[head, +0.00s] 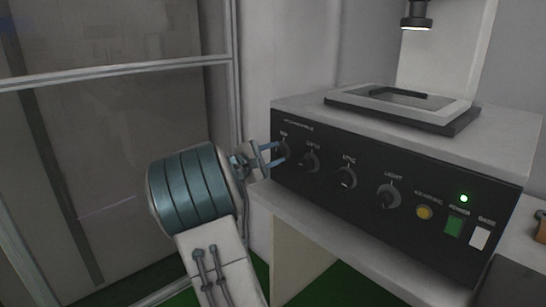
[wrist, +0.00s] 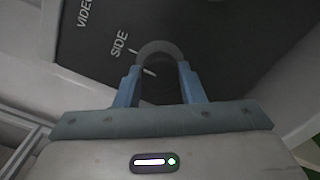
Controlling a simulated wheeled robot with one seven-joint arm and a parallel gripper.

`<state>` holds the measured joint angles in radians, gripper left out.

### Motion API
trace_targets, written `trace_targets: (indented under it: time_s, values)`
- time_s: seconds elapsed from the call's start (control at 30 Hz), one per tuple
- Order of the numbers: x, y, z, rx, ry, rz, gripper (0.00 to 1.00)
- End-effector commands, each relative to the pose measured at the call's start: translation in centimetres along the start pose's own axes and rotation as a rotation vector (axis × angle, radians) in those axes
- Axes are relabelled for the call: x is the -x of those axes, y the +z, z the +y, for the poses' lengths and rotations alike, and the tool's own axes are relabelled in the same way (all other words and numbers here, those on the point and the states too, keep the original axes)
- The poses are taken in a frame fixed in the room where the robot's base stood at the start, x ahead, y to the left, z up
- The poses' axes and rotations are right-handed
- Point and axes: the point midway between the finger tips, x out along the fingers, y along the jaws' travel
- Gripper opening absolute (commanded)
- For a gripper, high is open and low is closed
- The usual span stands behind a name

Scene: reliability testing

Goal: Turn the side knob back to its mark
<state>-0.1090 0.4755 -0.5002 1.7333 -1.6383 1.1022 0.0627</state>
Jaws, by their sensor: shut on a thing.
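The side knob (wrist: 161,88) is a dark round knob in a grey ring, on the black panel next to the word SIDE. My gripper (wrist: 160,80) has its blue fingers on either side of the knob and is shut on it. A short white line on the knob and a small white panel mark (wrist: 133,51) near the ring both point up and left, looking roughly in line. In the head view my gripper (head: 276,154) is at the leftmost knob (head: 284,149) of the black control panel (head: 365,215), and the fingers partly hide that knob.
More knobs (head: 346,178) run along the panel to the right, then a yellow button (head: 424,212), a green power switch (head: 453,227) and a white switch (head: 479,238). A framed plate (head: 405,104) lies on top of the unit. A glazed metal-framed partition (head: 110,70) stands left.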

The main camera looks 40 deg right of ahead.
Motion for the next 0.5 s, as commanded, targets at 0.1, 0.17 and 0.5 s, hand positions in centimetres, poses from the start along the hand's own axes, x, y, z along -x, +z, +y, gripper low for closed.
trace_targets:
  time_s: [0.1,0.17,0.5]
  values:
    - [0.05,-0.06,-0.04,0.001,-0.001,0.002,0.13]
    - [0.05,-0.06,-0.05,0.001,-0.001,0.002,0.13]
    - [0.01,-0.02,-0.03,0.002,-0.001,0.001,0.57]
